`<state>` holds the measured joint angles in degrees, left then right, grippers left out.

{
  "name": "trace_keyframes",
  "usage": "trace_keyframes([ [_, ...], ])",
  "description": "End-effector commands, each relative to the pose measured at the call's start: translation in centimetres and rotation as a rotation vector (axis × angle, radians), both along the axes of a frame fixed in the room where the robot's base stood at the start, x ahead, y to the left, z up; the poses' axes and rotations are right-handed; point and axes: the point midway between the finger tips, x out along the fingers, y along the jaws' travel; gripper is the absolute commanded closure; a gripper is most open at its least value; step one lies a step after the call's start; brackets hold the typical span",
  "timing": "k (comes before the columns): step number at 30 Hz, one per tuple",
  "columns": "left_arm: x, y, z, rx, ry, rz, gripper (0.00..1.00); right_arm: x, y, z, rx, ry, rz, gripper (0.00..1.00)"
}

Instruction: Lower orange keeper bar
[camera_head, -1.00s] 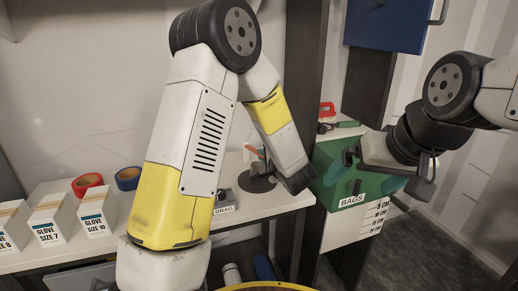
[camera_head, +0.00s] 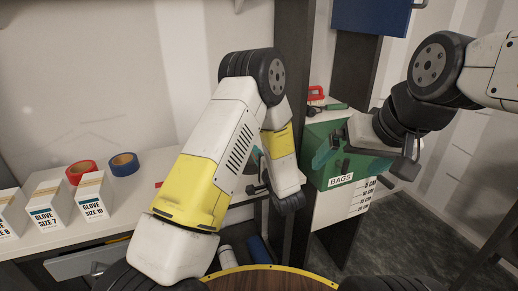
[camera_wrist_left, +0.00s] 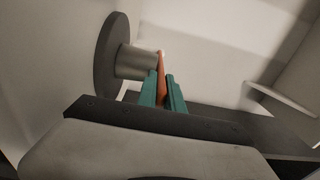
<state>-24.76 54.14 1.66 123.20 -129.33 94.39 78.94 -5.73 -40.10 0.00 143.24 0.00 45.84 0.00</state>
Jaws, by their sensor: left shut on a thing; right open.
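The orange keeper bar (camera_wrist_left: 161,72) shows in the left wrist view as a thin orange strip between the two teal fingers of my left gripper (camera_wrist_left: 163,85), which is shut on it. The bar is beside a grey metal cylinder (camera_wrist_left: 135,62) that stands out from a dark round disc (camera_wrist_left: 110,58). In the head view my own left arm hides the bar and most of the left gripper; only a bit of teal (camera_head: 256,158) shows. My right gripper (camera_head: 330,155) is open and empty in front of the green BAGS box.
The green BAGS box (camera_head: 348,138) is at the right, beside a dark post (camera_head: 292,60). Glove boxes (camera_head: 92,196), a red tape roll (camera_head: 80,172) and a blue tape roll (camera_head: 124,164) stand on the bench at the left. A blue cabinet (camera_head: 370,15) hangs above.

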Motion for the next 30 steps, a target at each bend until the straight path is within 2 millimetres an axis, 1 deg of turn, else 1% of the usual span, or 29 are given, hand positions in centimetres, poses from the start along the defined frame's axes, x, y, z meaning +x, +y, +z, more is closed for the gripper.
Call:
trace_keyframes([
  [1, -0.1, 0.4, -0.4, 0.002, 0.011, 0.008, 1.00, 0.0, 0.0, 0.0, 0.000, 0.000, 0.000, 0.00],
  [4, -0.1, 0.4, -0.4, 0.003, 0.012, 0.008, 1.00, 0.0, 0.0, 0.0, 0.000, 0.000, 0.000, 0.00],
  [5, -0.1, 0.5, -0.4, 0.003, 0.012, 0.008, 0.83, 0.0, 0.0, 0.0, 0.000, 0.000, 0.000, 0.00],
  [7, -0.1, 0.4, -0.4, 0.002, 0.012, 0.008, 0.69, 0.0, 0.0, 0.0, 0.000, 0.000, 0.000, 0.00],
  [8, -0.1, 0.4, -0.4, 0.002, 0.011, 0.007, 0.67, 0.0, 0.0, 0.0, 0.000, 0.000, 0.000, 0.00],
  [16, -0.1, 0.2, -0.2, 0.001, 0.007, 0.004, 0.67, 0.0, 0.0, 0.0, 0.000, 0.000, 0.000, 0.00],
  [19, -0.6, -0.1, -0.3, 0.001, 0.008, 0.002, 0.67, 0.0, 0.0, 0.0, 0.000, 0.000, 0.000, 0.00],
  [22, -1.8, -0.8, -0.3, 0.001, 0.008, 0.000, 0.67, 0.0, 0.0, 0.0, 0.000, 0.000, 0.000, 0.00],
  [27, -4.6, -2.1, -0.4, 0.001, 0.009, 0.000, 0.67, 0.0, 0.0, 0.0, 0.000, 0.000, 0.000, 0.00],
  [30, -5.8, -2.6, -0.4, 0.002, 0.010, 0.002, 0.67, 0.0, 0.0, 0.0, 0.000, 0.000, 0.000, 0.00],
])
